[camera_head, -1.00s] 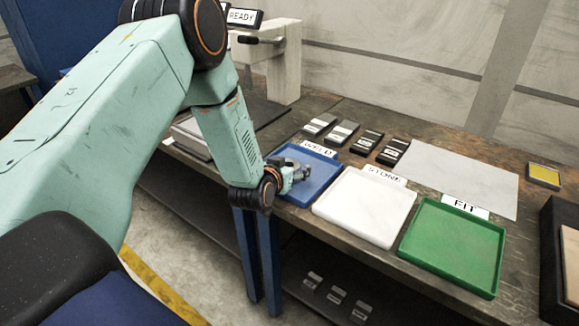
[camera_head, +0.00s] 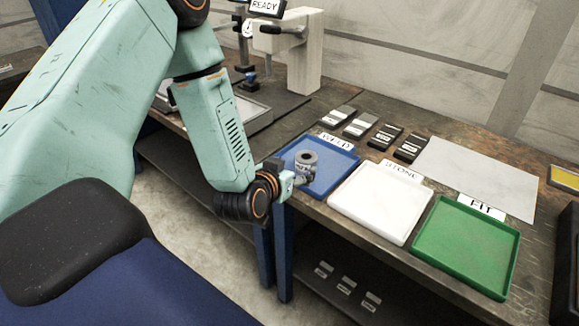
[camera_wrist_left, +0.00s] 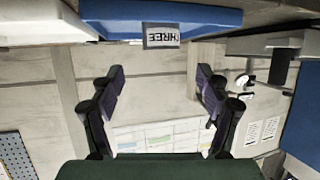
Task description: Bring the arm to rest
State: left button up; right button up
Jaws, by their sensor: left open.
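My left arm comes in from the left in the head view, and its gripper (camera_head: 292,183) is at the near left edge of the blue WELD tray (camera_head: 338,179). A grey ring-shaped part (camera_head: 306,158) with a small label sits in that tray, just beyond the gripper. In the left wrist view the two fingers of my left gripper (camera_wrist_left: 160,88) are wide apart with nothing between them. My right gripper is out of view.
The white STONE tray (camera_head: 380,205) and green FIT tray (camera_head: 463,247) stand to the right. Several dark labelled blocks (camera_head: 385,134) lie behind the trays, beside a blank sheet (camera_head: 478,174). A stand with a READY screen (camera_head: 266,7) is at the back left.

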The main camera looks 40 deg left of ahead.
aim_at(307, 153)
pick_arm(q)
jog(key=shift+s+r, duration=0.25)
jog(key=shift+s, duration=0.45)
jog(key=shift+d, duration=0.1)
jog(key=b+x, duration=0.2)
jog(key=x, duration=1)
jog(key=shift+f, duration=0.1)
jog(key=shift+w+r, duration=0.1)
jog(key=shift+r, duration=0.75)
jog(key=shift+r+p, duration=0.3)
jog(key=shift+r, duration=0.1)
jog(key=shift+s+r, duration=0.2)
jog(key=shift+r, duration=0.35)
jog(key=shift+w+f, duration=0.1)
jog(key=shift+w, duration=0.05)
